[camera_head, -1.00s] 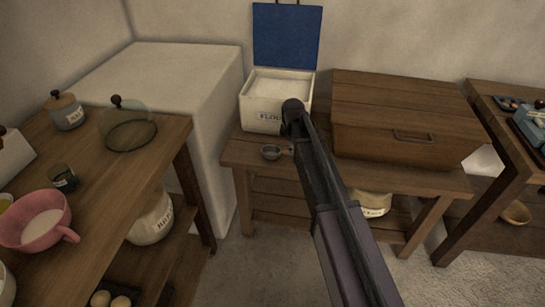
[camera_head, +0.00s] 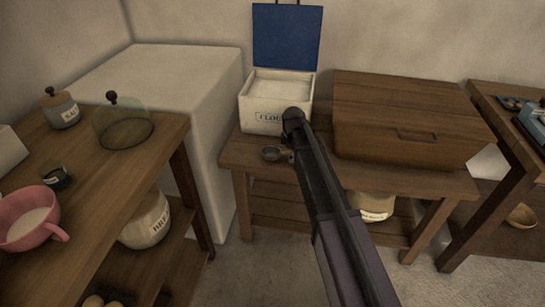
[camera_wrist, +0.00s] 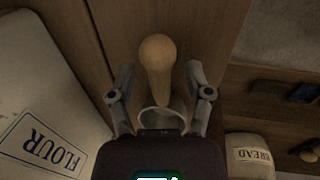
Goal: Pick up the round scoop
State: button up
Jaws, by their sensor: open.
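The round scoop (camera_head: 271,153) lies near the front left of the low wooden table, below the flour bin. It has a round metal bowl. In the wrist view its pale wooden handle (camera_wrist: 157,62) points away from the palm, and its bowl rim (camera_wrist: 160,112) shows close to the palm. My gripper (camera_wrist: 158,74) is open, with one finger on each side of the scoop and visible gaps to the handle. I cannot tell how far above the scoop the fingertips are. In the head view my arm mostly hides the gripper.
The open flour bin (camera_head: 275,105) stands just behind the scoop, its blue lid raised. A wooden bread box (camera_head: 405,120) stands to the right on the same table. A side table (camera_head: 110,185) with a pink cup (camera_head: 30,218) and a glass dome (camera_head: 123,122) is at left.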

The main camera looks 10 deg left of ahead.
grip_shut()
dwell(0.3)
jog(key=shift+r, duration=0.15)
notch_tip(320, 180, up, 3)
jog(key=p, duration=0.3)
jog(key=shift+r+p, duration=0.15)
jog(key=shift+p, duration=0.15)
jog(key=s+d, duration=0.3)
jog(key=s, duration=0.4)
jog(key=s+d+r+p, duration=0.1)
jog(key=s+d, duration=0.3)
jog(key=s, duration=0.3)
jog(key=shift+s+r, duration=0.2)
jog(key=shift+s, duration=0.05)
